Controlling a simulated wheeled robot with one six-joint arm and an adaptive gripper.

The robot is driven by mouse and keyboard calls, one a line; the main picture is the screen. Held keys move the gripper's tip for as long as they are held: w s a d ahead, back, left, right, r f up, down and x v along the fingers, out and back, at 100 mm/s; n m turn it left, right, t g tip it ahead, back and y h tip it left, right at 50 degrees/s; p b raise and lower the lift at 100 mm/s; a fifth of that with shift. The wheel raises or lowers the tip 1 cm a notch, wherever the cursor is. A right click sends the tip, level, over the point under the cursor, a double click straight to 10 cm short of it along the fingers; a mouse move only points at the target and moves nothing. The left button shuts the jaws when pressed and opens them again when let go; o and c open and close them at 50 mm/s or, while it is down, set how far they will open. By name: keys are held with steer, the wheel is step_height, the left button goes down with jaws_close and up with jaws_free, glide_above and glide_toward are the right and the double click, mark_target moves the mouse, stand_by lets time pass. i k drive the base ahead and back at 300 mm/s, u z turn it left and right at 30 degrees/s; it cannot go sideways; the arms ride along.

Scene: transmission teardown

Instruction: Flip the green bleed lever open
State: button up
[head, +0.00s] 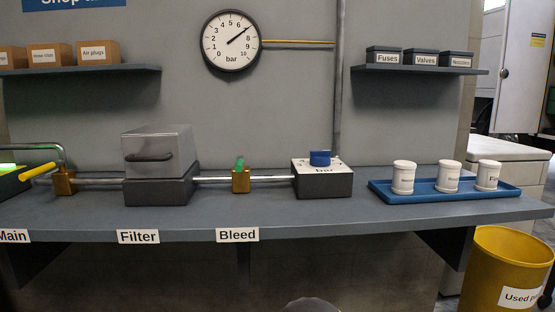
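The green bleed lever (240,163) sits on top of a small brass valve body (240,183) on the bench, above the "Bleed" label (238,235). The lever looks short from here, and I cannot tell which way it points. The valve is in line with a thin pipe (212,180) that runs from the filter box to the regulator block. My gripper is not in view. A grey rounded shape at the bottom edge may be part of my arm.
The filter box (158,192) stands left of the valve, the blue-knobbed regulator block (323,182) right. A yellow-handled valve (64,182) is far left. A blue tray (425,193) holds three white containers. The wall gauge (231,58) reads about 7 bar. The bench front is clear.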

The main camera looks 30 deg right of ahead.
mark_target(240, 161)
steer(key=u, duration=0.25)
steer(key=k, duration=0.15)
steer(key=z, duration=0.5)
steer(key=i, duration=0.25)
steer(key=z, duration=1.4)
steer(key=k, duration=1.05)
steer(key=u, duration=1.5)
steer(key=i, duration=0.5)
steer(key=z, duration=0.05)
